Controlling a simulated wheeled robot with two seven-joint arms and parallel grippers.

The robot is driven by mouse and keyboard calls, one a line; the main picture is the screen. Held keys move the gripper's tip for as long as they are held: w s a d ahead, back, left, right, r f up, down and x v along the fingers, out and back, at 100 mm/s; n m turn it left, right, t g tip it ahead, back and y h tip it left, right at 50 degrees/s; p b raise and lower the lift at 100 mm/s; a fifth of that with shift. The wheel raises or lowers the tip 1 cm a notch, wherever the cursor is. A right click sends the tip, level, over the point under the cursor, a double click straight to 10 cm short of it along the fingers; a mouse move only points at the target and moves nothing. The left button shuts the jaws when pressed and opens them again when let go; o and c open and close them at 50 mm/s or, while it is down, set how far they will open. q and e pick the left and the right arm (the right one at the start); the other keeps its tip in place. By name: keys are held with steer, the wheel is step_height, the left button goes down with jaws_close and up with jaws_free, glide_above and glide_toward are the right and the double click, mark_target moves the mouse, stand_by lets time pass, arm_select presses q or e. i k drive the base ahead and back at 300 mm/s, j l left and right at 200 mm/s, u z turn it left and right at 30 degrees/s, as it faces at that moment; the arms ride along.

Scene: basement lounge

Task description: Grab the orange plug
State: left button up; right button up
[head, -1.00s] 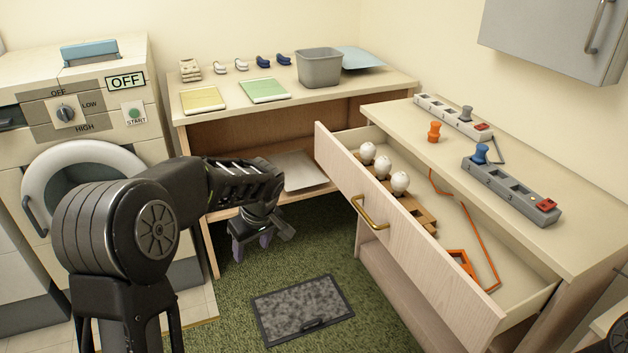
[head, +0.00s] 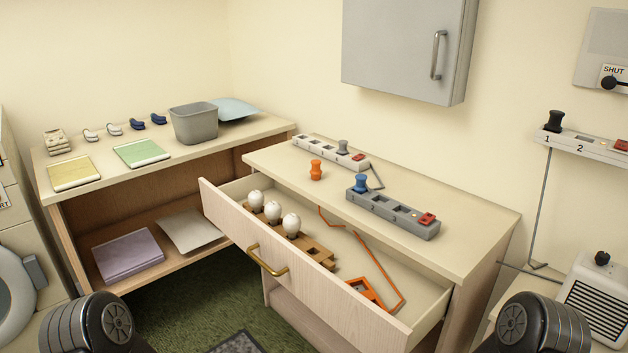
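The orange plug (head: 316,170) stands upright on top of the drawer cabinet (head: 470,215), between two power strips. It touches neither strip. The white strip (head: 318,152) behind it holds a grey plug (head: 343,147). The grey strip (head: 395,215) in front and to the right holds a blue plug (head: 361,183). Dark round parts of my two arms show at the bottom left and bottom right of the head view. Both of my grippers are out of the frame.
The cabinet's drawer (head: 300,275) is pulled open, holding white bulbs in a wooden rack (head: 310,250) and an orange cord. A grey wall cabinet (head: 405,45) hangs above. A desk (head: 75,200) with a grey bin (head: 194,123) stands left. A heater (head: 597,300) stands right.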

mark_target(315, 171)
steer(key=z, duration=0.35)
steer(key=j+z, duration=0.15)
steer(key=z, duration=0.25)
steer(key=j+z, duration=0.1)
steer(key=z, duration=0.25)
steer(key=j+z, duration=0.25)
steer(key=j, duration=0.2)
steer(key=k+j+z, duration=0.1)
steer(key=j+z, duration=0.15)
steer(key=j, duration=0.2)
steer(key=k+j+z, duration=0.1)
steer(key=j+z, duration=0.2)
steer(key=k+j+z, duration=0.25)
steer(key=j, duration=0.25)
steer(key=k+j, duration=0.15)
steer(key=j, duration=0.2)
steer(key=k+j, duration=0.1)
steer(key=j, duration=0.3)
steer(key=k+j, duration=0.15)
steer(key=j, duration=0.2)
